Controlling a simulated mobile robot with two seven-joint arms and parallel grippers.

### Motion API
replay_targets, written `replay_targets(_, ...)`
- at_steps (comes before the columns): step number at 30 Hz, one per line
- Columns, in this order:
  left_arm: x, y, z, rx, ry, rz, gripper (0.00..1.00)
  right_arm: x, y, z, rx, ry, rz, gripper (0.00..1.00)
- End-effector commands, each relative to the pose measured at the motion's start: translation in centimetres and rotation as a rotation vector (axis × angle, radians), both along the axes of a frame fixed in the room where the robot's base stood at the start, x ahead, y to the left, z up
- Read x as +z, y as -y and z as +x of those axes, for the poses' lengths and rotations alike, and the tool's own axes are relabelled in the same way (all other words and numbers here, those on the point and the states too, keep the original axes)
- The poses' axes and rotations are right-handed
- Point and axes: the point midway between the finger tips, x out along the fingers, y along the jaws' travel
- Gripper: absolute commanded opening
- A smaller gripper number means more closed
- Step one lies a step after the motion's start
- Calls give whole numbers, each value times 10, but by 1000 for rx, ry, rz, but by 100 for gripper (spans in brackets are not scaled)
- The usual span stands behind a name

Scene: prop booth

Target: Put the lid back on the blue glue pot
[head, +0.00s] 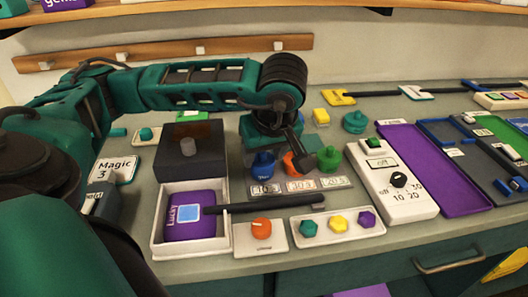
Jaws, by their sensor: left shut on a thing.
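The blue pot (263,165) stands at the left of a row of coloured pots, behind a strip of number labels. My left gripper (299,160) reaches down over this row, just right of the blue pot. Its dark fingers are shut at an orange piece (289,161), which looks tilted and is partly covered by a finger. Whether that piece is a lid or a whole pot is hard to tell. A green pot (329,160) stands to the right. I cannot make out a separate blue lid. My right gripper does not show.
In front are a white box with a purple pouch (188,215), a dark bar (265,203), an orange knob plate (262,237) and a tray of coloured pieces (348,236). A white timer box (409,205) and purple tray (470,197) lie right. A dark box (168,164) stands left.

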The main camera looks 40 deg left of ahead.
Motion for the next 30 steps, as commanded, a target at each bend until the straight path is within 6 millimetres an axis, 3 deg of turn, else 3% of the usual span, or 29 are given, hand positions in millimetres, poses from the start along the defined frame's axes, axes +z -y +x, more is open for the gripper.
replay_targets(5, 0, 0, 0, 0, 1, 0, 28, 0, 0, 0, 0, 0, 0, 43)
replay_targets(6, 0, 0, 0, 0, 0, 0, 58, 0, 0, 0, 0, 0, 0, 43)
replay_targets(15, 0, 0, 0, 0, 0, 0, 86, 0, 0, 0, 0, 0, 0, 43)
replay_targets(20, 0, 0, 0, 1, 0, 0, 86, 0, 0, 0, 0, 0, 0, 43)
replay_targets(25, 0, 0, 0, 0, 0, 0, 100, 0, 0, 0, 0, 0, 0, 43)
replay_targets(30, 0, 0, 0, 1, 0, 0, 100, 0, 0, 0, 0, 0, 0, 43)
